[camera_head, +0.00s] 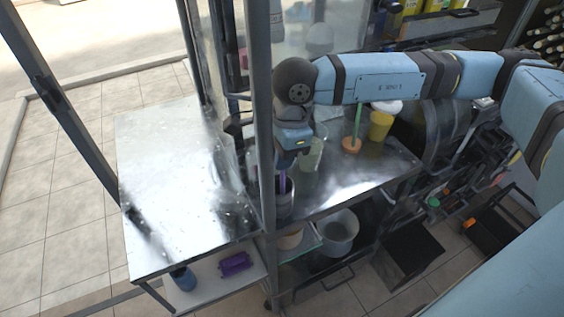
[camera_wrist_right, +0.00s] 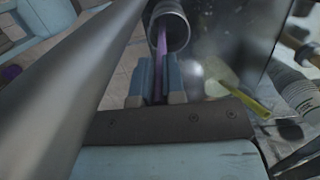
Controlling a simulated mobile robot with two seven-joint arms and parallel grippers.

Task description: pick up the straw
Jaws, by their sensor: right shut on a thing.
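The straw is purple and thin; in the head view (camera_head: 283,182) it stands roughly upright between my right gripper and a grey metallic cup (camera_head: 285,204). My right gripper (camera_head: 285,166) points down just above the cup, partly beside a dark frame post. In the right wrist view, the straw (camera_wrist_right: 161,48) runs between the two light-blue fingers of my right gripper (camera_wrist_right: 156,84), which are shut on it. Its far end goes into the open mouth of the cup (camera_wrist_right: 173,22); the end inside is hidden. My left gripper is not in view.
A clear cup (camera_head: 312,155), an orange round piece (camera_head: 352,146) with a green stick, and a yellow cup (camera_head: 381,124) stand on the metal counter (camera_head: 345,184). A vertical post (camera_head: 261,130) rises close by my right gripper. The left counter (camera_head: 165,180) is mostly clear.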

